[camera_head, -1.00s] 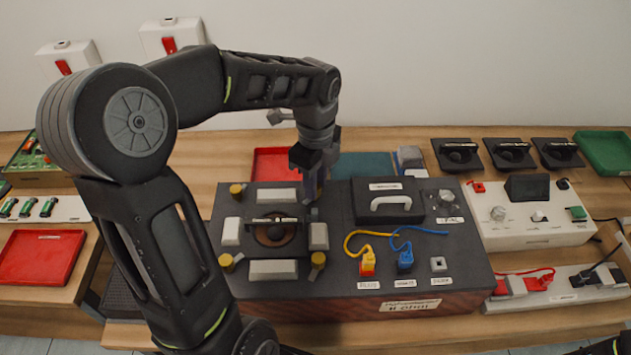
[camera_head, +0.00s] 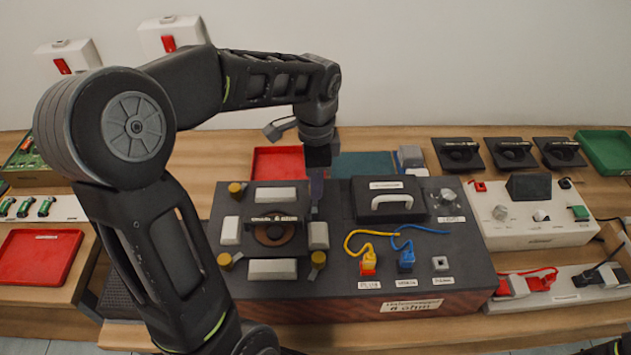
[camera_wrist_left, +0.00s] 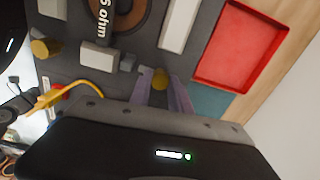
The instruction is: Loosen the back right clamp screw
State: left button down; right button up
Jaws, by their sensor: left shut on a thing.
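The back right clamp screw, a yellow knob (camera_wrist_left: 160,78), sits between the fingertips in the left wrist view. In the head view my gripper hides it. My left gripper (camera_head: 317,192) points down at the back right corner of the clamp fixture; its purple-grey fingers (camera_wrist_left: 162,92) are shut on the knob. The other yellow knobs show at the back left (camera_head: 237,188), front left (camera_head: 225,261) and front right (camera_head: 318,258). A round speaker part (camera_head: 273,231) lies between the grey clamp blocks. My right gripper is out of view.
A red tray (camera_head: 262,163) lies behind the box.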

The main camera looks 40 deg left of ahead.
pick_arm(q)
jog(key=n+b, duration=0.1)
jog(key=n, duration=1.3)
jog(key=shift+b, duration=0.3)
jog(key=c, duration=1.2)
grip_release()
jog(key=shift+r, duration=0.1)
jog(key=shift+r, duration=3.85)
